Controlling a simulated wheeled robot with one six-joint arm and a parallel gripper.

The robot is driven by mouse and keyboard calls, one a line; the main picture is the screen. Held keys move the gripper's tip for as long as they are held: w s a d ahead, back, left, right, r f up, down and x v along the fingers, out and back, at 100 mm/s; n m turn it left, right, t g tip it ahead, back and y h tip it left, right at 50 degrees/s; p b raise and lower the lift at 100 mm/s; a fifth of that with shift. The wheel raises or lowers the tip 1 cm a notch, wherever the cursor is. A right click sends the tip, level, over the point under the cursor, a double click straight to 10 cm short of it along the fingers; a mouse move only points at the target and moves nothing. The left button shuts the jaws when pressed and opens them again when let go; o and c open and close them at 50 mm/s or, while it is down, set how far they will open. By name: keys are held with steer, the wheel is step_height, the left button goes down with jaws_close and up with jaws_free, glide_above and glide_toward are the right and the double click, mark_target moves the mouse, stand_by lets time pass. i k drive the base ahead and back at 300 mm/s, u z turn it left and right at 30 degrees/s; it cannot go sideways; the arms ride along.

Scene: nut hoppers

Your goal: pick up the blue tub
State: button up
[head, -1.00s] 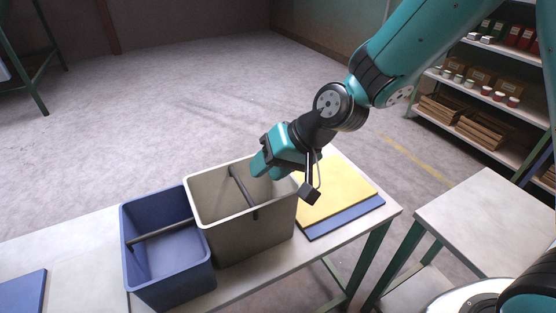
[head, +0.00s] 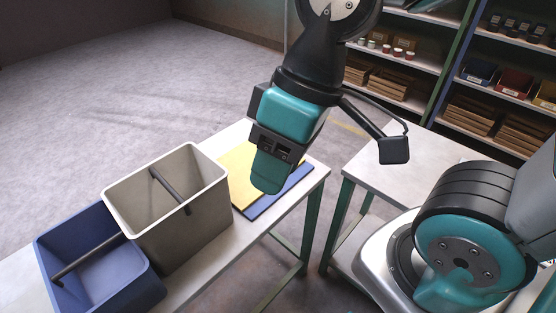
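The blue tub (head: 125,297) stands on the table at the lower left, open at the top, with a dark bar handle (head: 88,262) across it. A beige tub (head: 190,236) of similar form stands right beside it on the right. My gripper (head: 268,178) hangs over the yellow and blue boards, to the right of both tubs and well apart from the blue one. One teal finger shows pointing down; the other is hidden, so its opening cannot be told. I see nothing held in it.
A yellow board (head: 237,170) and a blue board (head: 265,205) lie on the table (head: 310,181) under my gripper. A second pale table (head: 398,172) stands to the right. Shelves (head: 411,99) with boxes and crates are at the back right.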

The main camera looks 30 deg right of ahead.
mark_target(88, 263)
steer(key=z, duration=2.35)
steer(key=k, duration=1.35)
steer(key=u, duration=2.3)
